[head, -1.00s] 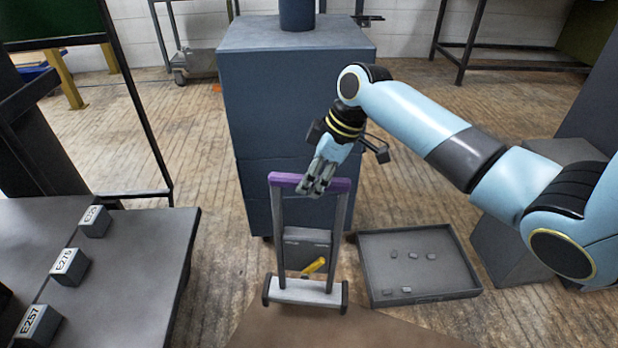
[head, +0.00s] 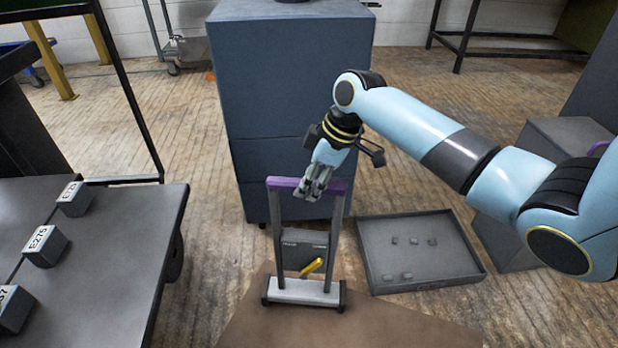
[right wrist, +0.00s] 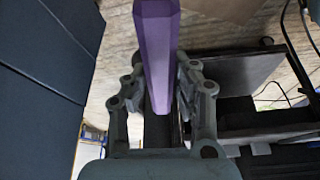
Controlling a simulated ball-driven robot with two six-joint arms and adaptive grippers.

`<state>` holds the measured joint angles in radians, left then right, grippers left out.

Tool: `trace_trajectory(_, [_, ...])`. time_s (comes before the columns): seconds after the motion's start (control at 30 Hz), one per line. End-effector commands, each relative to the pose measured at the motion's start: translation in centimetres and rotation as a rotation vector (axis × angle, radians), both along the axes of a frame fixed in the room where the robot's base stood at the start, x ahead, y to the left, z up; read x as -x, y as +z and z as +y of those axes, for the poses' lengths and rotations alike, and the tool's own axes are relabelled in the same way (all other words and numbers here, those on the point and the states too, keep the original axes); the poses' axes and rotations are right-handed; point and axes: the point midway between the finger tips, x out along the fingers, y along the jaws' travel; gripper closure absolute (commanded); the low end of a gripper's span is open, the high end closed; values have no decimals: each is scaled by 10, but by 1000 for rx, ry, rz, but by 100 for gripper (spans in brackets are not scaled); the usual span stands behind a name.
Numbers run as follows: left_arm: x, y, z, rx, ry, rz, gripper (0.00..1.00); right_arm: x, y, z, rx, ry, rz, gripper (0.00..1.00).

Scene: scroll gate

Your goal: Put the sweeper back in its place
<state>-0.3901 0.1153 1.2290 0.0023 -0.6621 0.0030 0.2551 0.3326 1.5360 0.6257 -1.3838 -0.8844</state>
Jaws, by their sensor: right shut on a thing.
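The sweeper has a purple handle bar (head: 340,187), two grey uprights and a pale base (head: 301,291) with dark ends. A grey box (head: 303,250) with a yellow lever (head: 311,266) shows between the uprights. It stands nearly upright in the middle of the head view. My right gripper (head: 312,188) is shut on the purple handle, near its middle. In the right wrist view, the purple bar (right wrist: 157,45) runs between the fingers (right wrist: 162,105). The fingers hide part of the handle. My left gripper is not in view.
A shallow grey tray (head: 385,283) with several small pieces lies on the floor right of the sweeper. A tall blue cabinet (head: 290,80) stands behind. A grey table (head: 130,230) with labelled blocks is at left. A brown surface (head: 350,325) spans the bottom middle.

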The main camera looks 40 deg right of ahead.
Motion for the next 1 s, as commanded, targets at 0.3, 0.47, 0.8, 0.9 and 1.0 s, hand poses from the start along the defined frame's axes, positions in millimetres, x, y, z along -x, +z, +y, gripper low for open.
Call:
trace_trajectory(0.3, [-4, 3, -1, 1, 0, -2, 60, -3, -1, 0, -1, 1, -10, 100])
trace_trajectory(0.47, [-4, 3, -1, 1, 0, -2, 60, -3, 0, 0, -1, 1, -8, 100])
trace_trajectory(0.8, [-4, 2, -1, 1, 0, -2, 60, -3, -2, 0, -1, 0, -8, 68])
trace_trajectory(0.9, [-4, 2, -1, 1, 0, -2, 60, -2, -3, 0, -1, 0, -7, 55])
trace_trajectory(1.0, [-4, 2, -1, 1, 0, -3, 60, -1, -4, 0, -1, 0, -5, 48])
